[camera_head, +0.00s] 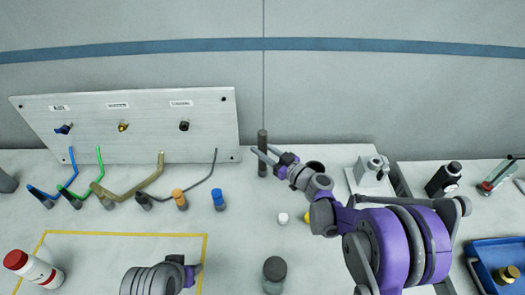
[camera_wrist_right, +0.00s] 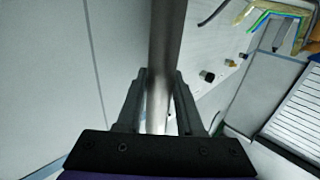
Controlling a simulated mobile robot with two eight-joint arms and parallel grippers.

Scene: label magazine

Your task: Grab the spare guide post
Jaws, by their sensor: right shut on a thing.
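The spare guide post, a dark grey upright cylinder (camera_head: 262,138), stands near the back wall, just right of the label panel. In the right wrist view the post (camera_wrist_right: 167,35) runs as a long metallic rod between the two fingers. My right gripper (camera_head: 264,153) reaches it from the right, with its fingers around the post. It is shut on the post, and the fingers (camera_wrist_right: 160,85) lie on both sides of it in the wrist view. I cannot tell whether the post's foot touches the table. Part of my left arm shows at the bottom, but its gripper does not.
A panel (camera_head: 150,143) with three knobs stands at the back left. Coloured hoses and connectors lie before it. A yellow outline (camera_head: 120,234) marks the table. A grey cylinder (camera_head: 274,272), white cap (camera_head: 283,218) and red-capped bottle (camera_head: 35,268) stand forward. A blue tray (camera_head: 480,252) is right.

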